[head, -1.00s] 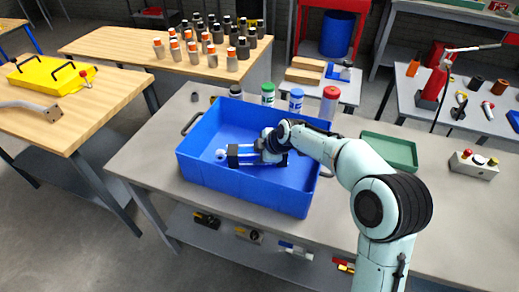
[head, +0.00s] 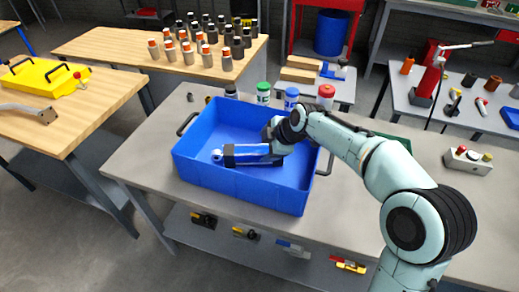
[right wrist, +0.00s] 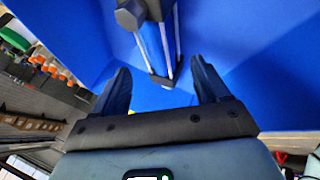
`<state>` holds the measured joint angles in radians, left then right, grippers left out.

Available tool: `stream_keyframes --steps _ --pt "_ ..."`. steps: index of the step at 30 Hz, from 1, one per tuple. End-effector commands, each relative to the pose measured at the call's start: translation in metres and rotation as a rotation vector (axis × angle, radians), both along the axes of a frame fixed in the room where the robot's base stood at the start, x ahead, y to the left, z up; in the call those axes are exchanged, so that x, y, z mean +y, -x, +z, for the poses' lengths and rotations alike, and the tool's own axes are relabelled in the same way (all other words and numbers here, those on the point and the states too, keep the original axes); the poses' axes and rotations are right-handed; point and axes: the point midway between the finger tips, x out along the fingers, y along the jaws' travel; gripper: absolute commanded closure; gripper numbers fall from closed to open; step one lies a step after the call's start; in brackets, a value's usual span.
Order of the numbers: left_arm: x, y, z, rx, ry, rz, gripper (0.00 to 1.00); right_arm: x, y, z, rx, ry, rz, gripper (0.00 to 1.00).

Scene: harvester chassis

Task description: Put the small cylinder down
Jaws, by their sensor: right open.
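The small cylinder (head: 250,158) lies inside the blue crate (head: 240,196). It has dark end blocks, and a pale rod eye shows at its left end. My right gripper (head: 277,146) is over the crate at the cylinder's right end. My left gripper is not in view.
Several bottles with coloured caps, one green-capped (head: 263,94), stand behind the crate. A small control box (head: 467,161) with buttons is at the right of the grey bench (head: 140,162). The bench left of the crate is mostly clear.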

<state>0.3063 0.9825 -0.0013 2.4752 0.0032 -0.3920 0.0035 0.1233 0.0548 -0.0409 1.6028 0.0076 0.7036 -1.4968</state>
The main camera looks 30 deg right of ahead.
Motion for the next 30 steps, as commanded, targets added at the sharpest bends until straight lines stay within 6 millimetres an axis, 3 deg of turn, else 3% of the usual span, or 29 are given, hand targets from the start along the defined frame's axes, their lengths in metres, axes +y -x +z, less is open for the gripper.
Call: stream_keyframes --steps 3,8,26,30 --pt "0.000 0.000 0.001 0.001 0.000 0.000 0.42 -0.003 0.011 0.017 -0.002 0.001 0.000 0.26" --pt "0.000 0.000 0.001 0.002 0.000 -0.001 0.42 -0.005 0.019 0.028 0.000 0.001 0.001 0.26" --pt "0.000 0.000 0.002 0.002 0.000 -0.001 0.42 -0.005 0.020 0.030 0.001 0.000 0.000 0.26" --pt "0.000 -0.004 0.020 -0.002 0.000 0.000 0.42 -0.005 0.018 0.050 -0.006 0.000 0.000 0.26"
